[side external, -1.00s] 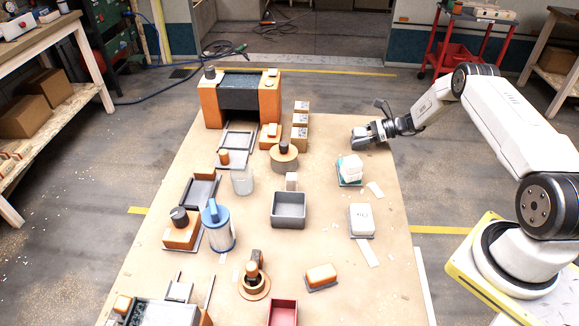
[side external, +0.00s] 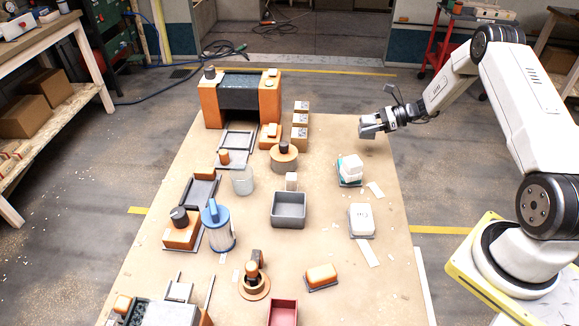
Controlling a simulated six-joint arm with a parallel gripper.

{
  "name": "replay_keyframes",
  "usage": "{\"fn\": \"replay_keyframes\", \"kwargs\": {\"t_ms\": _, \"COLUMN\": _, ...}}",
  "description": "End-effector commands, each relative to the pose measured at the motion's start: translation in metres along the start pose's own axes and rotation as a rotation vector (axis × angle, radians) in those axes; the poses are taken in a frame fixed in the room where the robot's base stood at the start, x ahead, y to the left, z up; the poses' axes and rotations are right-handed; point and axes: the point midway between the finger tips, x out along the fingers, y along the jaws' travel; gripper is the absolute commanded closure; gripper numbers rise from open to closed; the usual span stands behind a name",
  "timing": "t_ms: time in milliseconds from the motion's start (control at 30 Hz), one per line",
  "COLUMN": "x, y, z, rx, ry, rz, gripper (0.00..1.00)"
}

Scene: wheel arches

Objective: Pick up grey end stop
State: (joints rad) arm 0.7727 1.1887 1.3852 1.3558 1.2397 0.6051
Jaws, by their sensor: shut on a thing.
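My gripper (side external: 374,126) is at the far right of the table in the side external view. It is shut on a small grey piece, the grey end stop (side external: 368,129), at its tips. The jaws and the piece are small and partly merge, so the exact grip is hard to see. The piece appears held above the table top, clear of the other objects.
The wooden table (side external: 335,140) has free room around my gripper. Several small boxes (side external: 300,119) stand to its left, beside an orange arch (side external: 270,103). A white block on a teal base (side external: 350,168) sits nearer the camera. A grey bin (side external: 289,211) stands mid-table.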

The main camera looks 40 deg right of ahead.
Motion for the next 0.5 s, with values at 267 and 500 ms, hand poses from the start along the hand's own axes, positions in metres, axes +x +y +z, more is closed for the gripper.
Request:
{"fn": "replay_keyframes", "kwargs": {"t_ms": 267, "x": -0.022, "y": 0.029, "z": 0.021, "rx": 0.001, "ry": 0.0, "rz": -0.001, "gripper": 0.92}}
{"fn": "replay_keyframes", "kwargs": {"t_ms": 500, "x": -0.039, "y": 0.058, "z": 0.03, "rx": 0.0, "ry": 0.0, "rz": -0.002, "gripper": 0.92}}
